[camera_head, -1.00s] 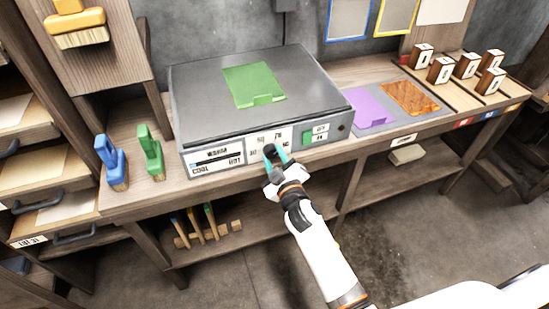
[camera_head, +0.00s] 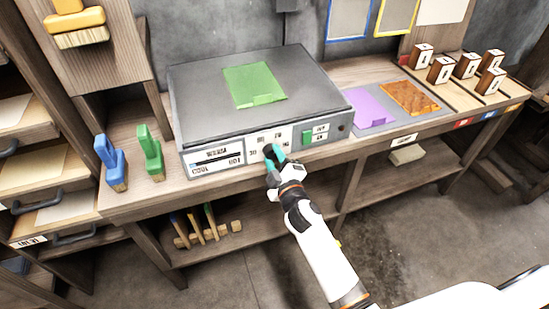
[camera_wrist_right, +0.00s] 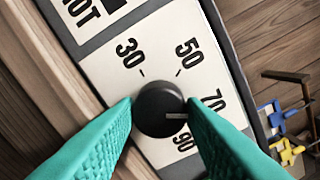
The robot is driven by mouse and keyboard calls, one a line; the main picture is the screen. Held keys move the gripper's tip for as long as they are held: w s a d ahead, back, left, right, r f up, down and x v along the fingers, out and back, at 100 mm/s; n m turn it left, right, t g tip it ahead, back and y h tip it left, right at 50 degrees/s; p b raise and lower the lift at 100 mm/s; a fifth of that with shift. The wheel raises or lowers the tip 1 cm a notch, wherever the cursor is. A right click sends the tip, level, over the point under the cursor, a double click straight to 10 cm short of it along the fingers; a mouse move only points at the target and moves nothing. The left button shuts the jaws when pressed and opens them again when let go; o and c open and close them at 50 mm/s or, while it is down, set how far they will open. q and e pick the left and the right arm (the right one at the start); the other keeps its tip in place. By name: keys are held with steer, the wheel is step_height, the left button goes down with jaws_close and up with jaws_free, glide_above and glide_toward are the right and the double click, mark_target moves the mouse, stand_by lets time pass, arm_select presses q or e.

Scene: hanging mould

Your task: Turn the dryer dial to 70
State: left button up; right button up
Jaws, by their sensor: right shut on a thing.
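The dryer (camera_head: 250,95) is a grey box on the bench with a white front panel. Its black round dial (camera_wrist_right: 160,108) sits among the numbers 30, 50, 70 and 90. The dial's white pointer line points right in the wrist view, close to the 70 (camera_wrist_right: 213,100) and above the 90 (camera_wrist_right: 184,142). The 70's tick is hidden by a finger. My right gripper (camera_head: 275,158) is shut on the dial, with a teal finger (camera_wrist_right: 215,140) on each side; it also shows in the wrist view (camera_wrist_right: 160,112). My left gripper is out of view.
A green sheet (camera_head: 254,84) lies on the dryer top. A green switch (camera_head: 307,137) is right of the dial, and a warm/cool scale (camera_head: 215,160) is left. Blue (camera_head: 111,160) and green (camera_head: 150,152) brushes stand left of the dryer. Purple and orange sheets lie right.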

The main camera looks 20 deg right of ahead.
steer(key=o, duration=1)
steer(key=shift+s, duration=0.1)
steer(key=s, duration=0.6)
steer(key=s+b, duration=0.1)
steer(key=s, duration=0.5)
steer(key=shift+d, duration=0.2)
